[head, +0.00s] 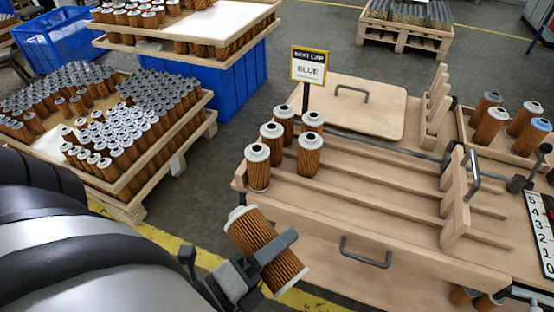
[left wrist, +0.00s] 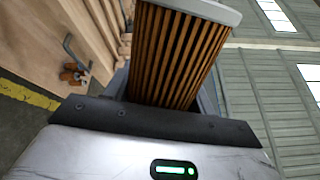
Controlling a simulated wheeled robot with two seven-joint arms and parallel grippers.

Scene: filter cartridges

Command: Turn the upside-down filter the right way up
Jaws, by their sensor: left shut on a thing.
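My left gripper (head: 264,262) is shut on a brown pleated filter (head: 250,232) in the head view. In the left wrist view the filter (left wrist: 175,60) rises from the jaws, with a pale cap at the top edge. My right gripper is not in view.
Several filters with white or dark caps (head: 258,170) stand at the left end of the bench's slotted lanes (head: 360,200). A sign (head: 309,66) reads "NEXT CAP BLUE". A tray (head: 465,130) at right holds more filters, one blue-capped. Crowded filter pallets (head: 150,190) stand at left.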

